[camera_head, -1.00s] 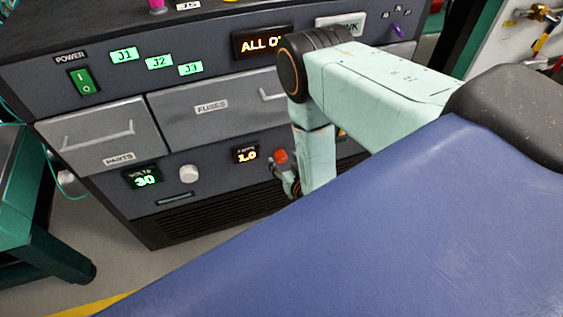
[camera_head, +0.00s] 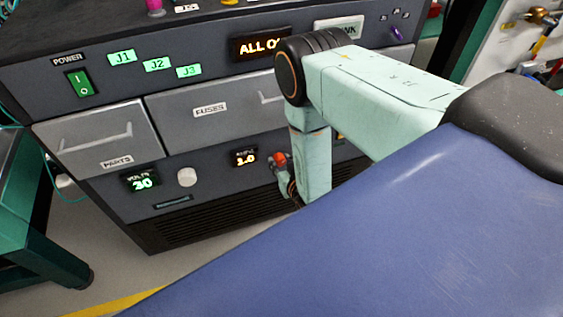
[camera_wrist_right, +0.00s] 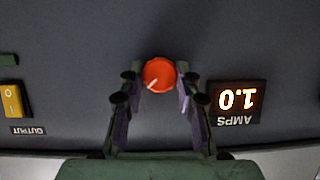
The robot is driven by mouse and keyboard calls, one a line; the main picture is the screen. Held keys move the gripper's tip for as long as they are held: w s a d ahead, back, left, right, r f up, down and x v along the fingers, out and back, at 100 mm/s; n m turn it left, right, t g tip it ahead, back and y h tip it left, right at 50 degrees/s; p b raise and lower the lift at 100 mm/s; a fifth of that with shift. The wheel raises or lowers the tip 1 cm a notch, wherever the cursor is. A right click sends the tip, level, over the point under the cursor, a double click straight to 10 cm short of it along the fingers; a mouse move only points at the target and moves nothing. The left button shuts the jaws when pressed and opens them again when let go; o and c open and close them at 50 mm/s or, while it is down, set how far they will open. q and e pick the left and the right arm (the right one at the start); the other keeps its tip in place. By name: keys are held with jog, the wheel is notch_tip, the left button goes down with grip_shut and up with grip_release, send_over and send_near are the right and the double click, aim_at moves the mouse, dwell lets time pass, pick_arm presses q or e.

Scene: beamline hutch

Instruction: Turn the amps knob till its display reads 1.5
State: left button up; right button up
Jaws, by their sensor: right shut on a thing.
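The red amps knob (camera_wrist_right: 158,75) is on the front panel, with a pale pointer line on its face; in the head view the knob (camera_head: 280,159) shows just left of my right arm. The amps display (camera_head: 245,158) reads 1.0; in the right wrist view the display (camera_wrist_right: 237,99) appears upside down beside the knob. My right gripper (camera_wrist_right: 159,84) has a finger on each side of the knob and is shut on it. In the head view my right gripper (camera_head: 285,179) is mostly hidden by its own arm. My left gripper is not in view.
The volts display (camera_head: 140,182) reads 30, beside a white knob (camera_head: 187,177). A yellow output switch (camera_wrist_right: 11,101) is on the panel's other side from the amps display. Parts (camera_head: 100,138) and fuses (camera_head: 215,122) drawers are above. A green bench (camera_head: 35,240) stands at left.

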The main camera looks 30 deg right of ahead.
jog(key=shift+c, duration=1)
jog(key=shift+d+m+y+p, duration=0.1)
jog(key=shift+m+y+p, duration=0.2)
jog(key=shift+m, duration=0.2)
jog(key=shift+m+y, duration=0.4)
jog(key=shift+m, duration=0.1)
jog(key=o, duration=1.1)
jog(key=shift+o, duration=0.2)
jog(key=shift+s, duration=0.15)
jog(key=v, duration=1.1)
jog(key=shift+s, duration=0.4)
